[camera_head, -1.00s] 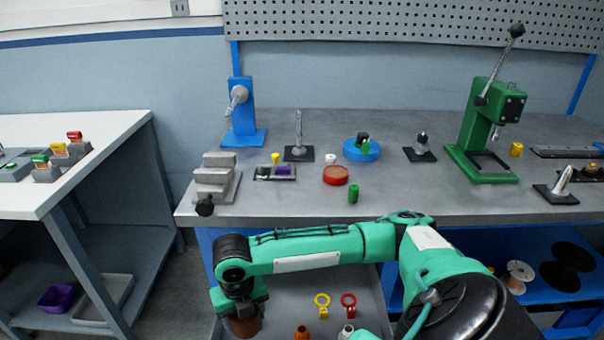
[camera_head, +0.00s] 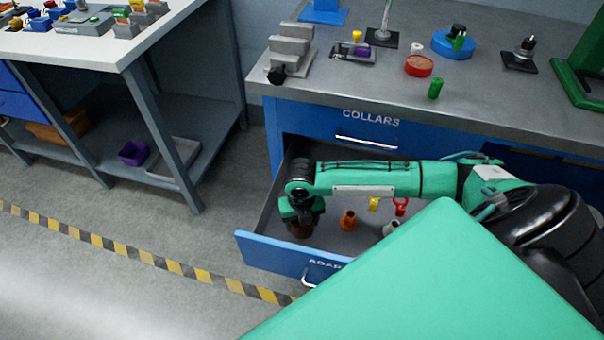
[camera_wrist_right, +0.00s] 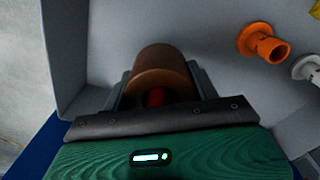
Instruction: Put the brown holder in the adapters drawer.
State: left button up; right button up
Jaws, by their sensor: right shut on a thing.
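The adapters drawer (camera_head: 267,252) is pulled open below the collars drawer; its blue front label is partly covered by a green part of my body. My right gripper (camera_head: 301,222) reaches down into the left part of this drawer. It is shut on the brown holder (camera_head: 299,231), a brown cylinder. In the right wrist view the brown holder (camera_wrist_right: 160,72) sits between the fingers of my right gripper (camera_wrist_right: 158,98), with something red showing at its near end. I cannot tell whether the holder touches the drawer floor. My left gripper is not in view.
In the drawer, to the right, are an orange adapter (camera_head: 348,220), a yellow ring piece (camera_head: 374,204), a red ring piece (camera_head: 400,206) and a grey piece (camera_head: 391,228). The closed collars drawer (camera_head: 330,128) is above. The workbench top (camera_head: 345,85) holds several parts.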

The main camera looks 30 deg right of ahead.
notch_tip(320, 180, down, 4)
jog(key=shift+b, duration=0.35)
jog(key=shift+f, duration=0.25)
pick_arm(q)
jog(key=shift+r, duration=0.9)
pick_arm(e)
jog(key=shift+f, duration=0.1)
jog(key=o, duration=1.1)
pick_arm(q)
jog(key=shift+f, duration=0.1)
